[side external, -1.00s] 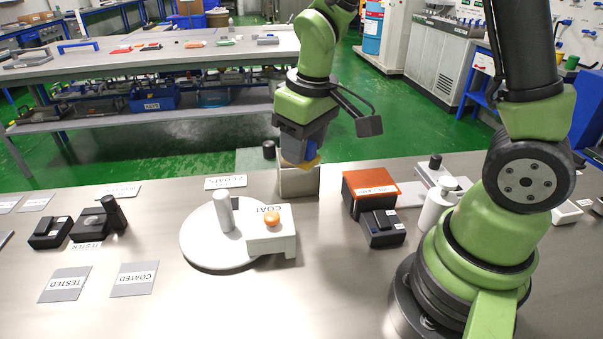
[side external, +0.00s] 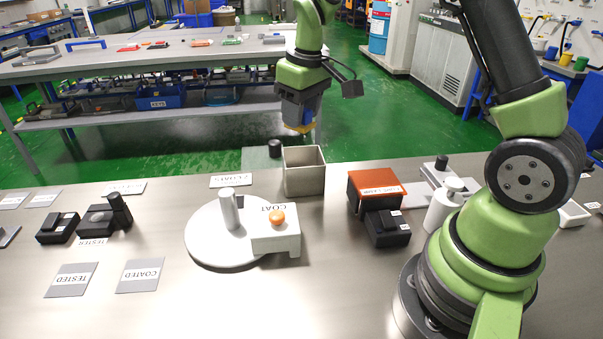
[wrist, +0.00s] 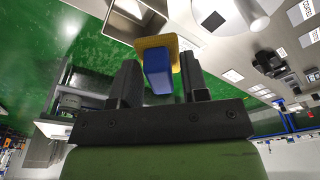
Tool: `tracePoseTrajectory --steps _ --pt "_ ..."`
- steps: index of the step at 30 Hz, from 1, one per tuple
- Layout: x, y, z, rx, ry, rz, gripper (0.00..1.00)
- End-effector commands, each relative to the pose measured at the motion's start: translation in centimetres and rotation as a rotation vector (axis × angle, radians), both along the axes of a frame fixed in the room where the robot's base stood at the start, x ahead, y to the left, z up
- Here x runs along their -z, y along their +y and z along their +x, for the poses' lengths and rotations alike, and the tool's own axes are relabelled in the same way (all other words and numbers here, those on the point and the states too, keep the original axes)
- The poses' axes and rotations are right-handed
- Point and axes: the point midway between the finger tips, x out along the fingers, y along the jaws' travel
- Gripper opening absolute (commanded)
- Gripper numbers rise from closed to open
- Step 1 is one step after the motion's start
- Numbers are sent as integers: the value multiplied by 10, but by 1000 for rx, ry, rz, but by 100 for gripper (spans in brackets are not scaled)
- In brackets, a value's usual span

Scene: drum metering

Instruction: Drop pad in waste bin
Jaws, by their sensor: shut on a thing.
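The pad is a blue block with a yellow face. In the wrist view the pad (wrist: 157,70) sits between the two black fingers of my gripper (wrist: 160,80), which is shut on it. In the side view my gripper (side external: 298,120) points down, and the pad's yellow edge (side external: 298,129) shows at its tips. The waste bin looks to be the open, square metal box (side external: 304,180) on the back part of the steel bench. The pad appears above the bin in the picture, apart from it.
A round white turntable (side external: 205,252) carries a grey cylinder, beside a white COAT box (side external: 275,240) with an orange button. An orange-topped box (side external: 374,182) and a black device (side external: 387,228) stand right of the bin. Tester units (side external: 100,220) are left.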

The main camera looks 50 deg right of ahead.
Motion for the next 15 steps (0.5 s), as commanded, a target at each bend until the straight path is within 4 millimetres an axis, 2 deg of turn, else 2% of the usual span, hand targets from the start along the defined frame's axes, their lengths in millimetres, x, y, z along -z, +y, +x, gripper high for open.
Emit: tracePoseTrajectory --steps 1,6,10,15 --pt "0 -15 9 8 -1 1 19" --pt "-3 -51 25 4 -3 4 19" --pt "-3 -64 29 0 -5 6 19" --pt "8 -68 30 -3 -2 7 19"
